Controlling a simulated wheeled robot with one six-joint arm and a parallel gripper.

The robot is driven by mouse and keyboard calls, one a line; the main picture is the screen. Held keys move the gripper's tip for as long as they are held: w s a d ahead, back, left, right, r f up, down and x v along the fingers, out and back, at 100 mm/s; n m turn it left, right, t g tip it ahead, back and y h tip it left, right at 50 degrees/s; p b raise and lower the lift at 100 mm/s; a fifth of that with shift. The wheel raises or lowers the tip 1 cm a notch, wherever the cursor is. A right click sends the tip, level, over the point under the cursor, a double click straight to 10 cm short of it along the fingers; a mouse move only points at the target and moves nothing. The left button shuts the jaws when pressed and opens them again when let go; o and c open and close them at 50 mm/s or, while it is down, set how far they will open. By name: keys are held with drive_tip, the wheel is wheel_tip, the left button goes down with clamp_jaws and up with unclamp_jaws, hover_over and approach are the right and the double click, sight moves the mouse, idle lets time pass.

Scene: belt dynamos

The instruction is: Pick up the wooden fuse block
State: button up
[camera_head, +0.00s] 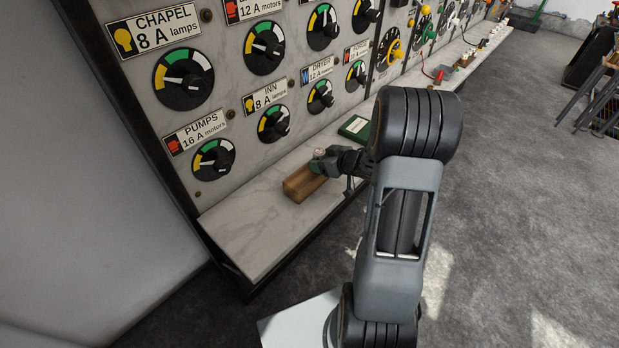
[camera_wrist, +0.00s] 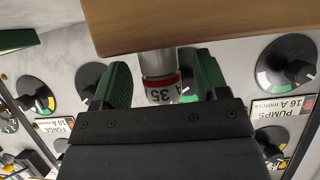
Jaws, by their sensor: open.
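The wooden fuse block (camera_head: 301,184) is a brown bar lying on the marble shelf below the dial panel in the head view. In the wrist view its plain wooden face (camera_wrist: 195,22) fills the top. A white and red cylinder marked 35 A (camera_wrist: 160,82) adjoins the block there. My gripper (camera_head: 324,164) is at the block's far right end in the head view. In the wrist view my gripper (camera_wrist: 161,65) is open, with one green finger on each side of the cylinder and gaps visible. The fingertips lie close to the block; contact cannot be told.
A green book-like box (camera_head: 355,128) lies on the shelf (camera_head: 252,222) beyond my gripper. The marble panel (camera_head: 232,112) with several dials rises behind the shelf. Its front left part is bare. A stool (camera_head: 598,92) stands at the far right on open floor.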

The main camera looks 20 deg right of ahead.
drive_tip(key=shift+c, duration=0.2)
clamp_jaws()
idle(0.5)
